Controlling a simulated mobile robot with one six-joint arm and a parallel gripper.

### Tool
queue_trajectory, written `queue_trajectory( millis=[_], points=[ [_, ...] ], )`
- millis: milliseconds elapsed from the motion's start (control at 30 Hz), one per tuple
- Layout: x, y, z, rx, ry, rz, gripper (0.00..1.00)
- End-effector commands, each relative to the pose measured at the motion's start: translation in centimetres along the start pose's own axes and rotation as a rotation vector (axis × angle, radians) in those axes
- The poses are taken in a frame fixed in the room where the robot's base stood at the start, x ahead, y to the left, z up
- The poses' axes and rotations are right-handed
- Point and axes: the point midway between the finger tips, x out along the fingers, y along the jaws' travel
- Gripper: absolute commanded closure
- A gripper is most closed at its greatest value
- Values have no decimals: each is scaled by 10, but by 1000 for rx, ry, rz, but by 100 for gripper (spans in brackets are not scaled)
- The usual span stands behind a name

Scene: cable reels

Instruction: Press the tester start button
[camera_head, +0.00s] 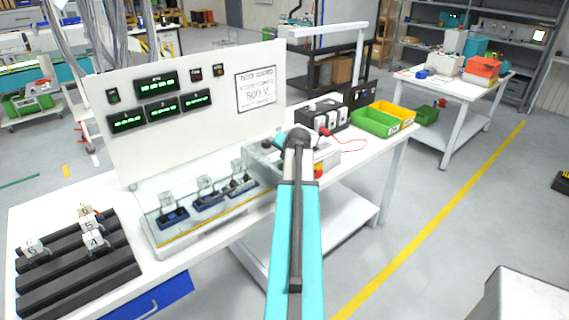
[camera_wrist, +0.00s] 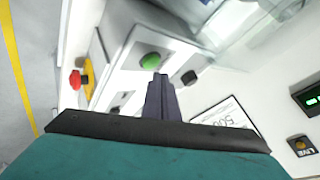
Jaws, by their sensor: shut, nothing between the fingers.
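The green round button (camera_wrist: 150,61) sits on a pale box face in the wrist view, likely the tester start button. My gripper (camera_wrist: 159,79) is shut and empty, its dark fingertips just below the green button in the picture. Whether they touch it I cannot tell. A black knob (camera_wrist: 189,77) is to the right of the fingertips. A red mushroom button (camera_wrist: 76,80) on a yellow base is to the left. In the head view my arm covers the middle of the tester box (camera_head: 328,158), and the green button and fingertips are hidden there.
A tall white panel (camera_head: 130,86) with green displays stands behind the bench. A clear-covered fixture (camera_head: 205,203) and a black slotted rack (camera_head: 75,262) are to the left. A black device (camera_head: 322,115) and green bin (camera_head: 375,121) are to the right.

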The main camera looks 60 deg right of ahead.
Motion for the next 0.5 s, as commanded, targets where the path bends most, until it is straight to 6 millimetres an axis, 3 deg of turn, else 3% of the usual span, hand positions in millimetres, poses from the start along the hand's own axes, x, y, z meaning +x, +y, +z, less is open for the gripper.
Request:
queue_trajectory(
  millis=[500],
  points=[
    [4,1,3,0,0,0,100]
  ],
)
